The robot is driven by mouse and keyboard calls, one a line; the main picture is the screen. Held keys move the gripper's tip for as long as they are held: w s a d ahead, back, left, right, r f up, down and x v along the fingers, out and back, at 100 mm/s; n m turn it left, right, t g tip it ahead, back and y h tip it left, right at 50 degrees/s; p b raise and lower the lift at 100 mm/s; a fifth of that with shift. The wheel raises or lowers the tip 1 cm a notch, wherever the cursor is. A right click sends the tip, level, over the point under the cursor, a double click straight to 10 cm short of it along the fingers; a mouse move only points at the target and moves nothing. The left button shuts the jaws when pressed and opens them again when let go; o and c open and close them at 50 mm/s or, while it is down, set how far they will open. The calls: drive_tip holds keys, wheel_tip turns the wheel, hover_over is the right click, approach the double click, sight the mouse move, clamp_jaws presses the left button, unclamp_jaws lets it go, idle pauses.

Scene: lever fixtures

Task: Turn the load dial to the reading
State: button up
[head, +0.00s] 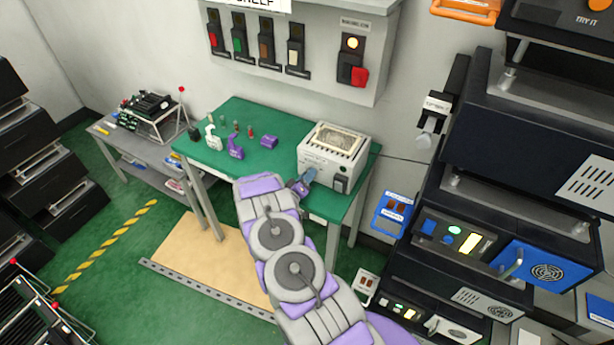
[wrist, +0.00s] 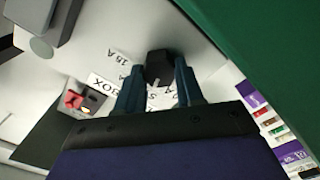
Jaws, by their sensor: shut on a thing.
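The load box (head: 326,172) is a pale box with a grille on top, standing on the green table. In the wrist view its pale front (wrist: 205,55) shows tilted, with printed labels including "BOX" and "15 A". The load dial (wrist: 159,64) is a small black knob with a light pointer mark on that front. My gripper (wrist: 158,88) is shut on the dial, one dark blue finger on each side. In the head view my gripper (head: 303,186) is at the box's lower left front and hides the dial. The pointer's exact reading is too small to tell.
The green table (head: 270,110) also holds purple and white parts (head: 236,148) to the left. A black rocker switch (head: 341,184) is on the box's right front. A black equipment rack (head: 490,190) stands close on the right. A lever panel (head: 300,40) hangs behind.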

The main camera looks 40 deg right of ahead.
drive_tip(key=shift+w+a+r, duration=0.1)
drive_tip(key=shift+w+a, duration=0.05)
drive_tip(key=shift+w, duration=0.05)
drive_tip(key=o, duration=1)
drive_tip(key=shift+o, duration=0.2)
drive_tip(key=v, duration=1.7)
drive_tip(key=shift+a, duration=0.2)
